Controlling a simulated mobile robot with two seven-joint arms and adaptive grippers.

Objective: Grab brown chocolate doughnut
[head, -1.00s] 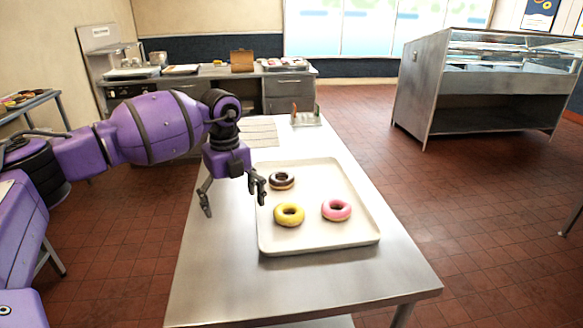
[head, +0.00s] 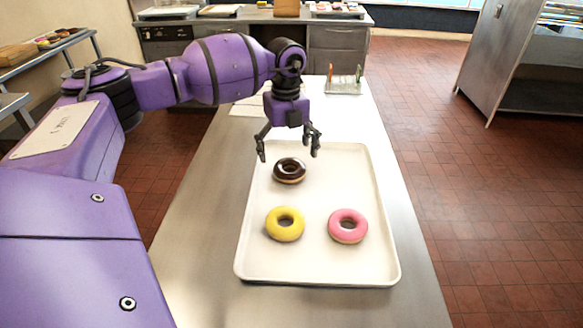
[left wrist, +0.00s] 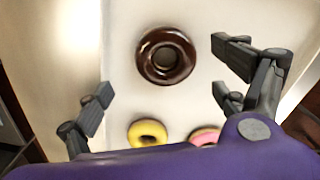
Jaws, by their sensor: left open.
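The brown chocolate doughnut (head: 290,171) lies at the far left part of a white tray (head: 316,270). A yellow doughnut (head: 285,224) and a pink doughnut (head: 348,226) lie nearer on the same tray. My left gripper (head: 288,150) is open and empty, above the tray around the chocolate doughnut's far side. In the left wrist view the chocolate doughnut (left wrist: 165,55) shows whole, between and ahead of the spread fingers (left wrist: 165,90). The yellow doughnut (left wrist: 147,132) and pink doughnut (left wrist: 205,136) are partly hidden by my purple wrist. My right gripper is in neither current view.
The tray stands on a steel table (head: 200,250). A small rack (head: 344,84) stands at the table's far end. A counter (head: 340,42) is at the back, a display case (head: 520,60) at the right. The tray's middle and far right are bare.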

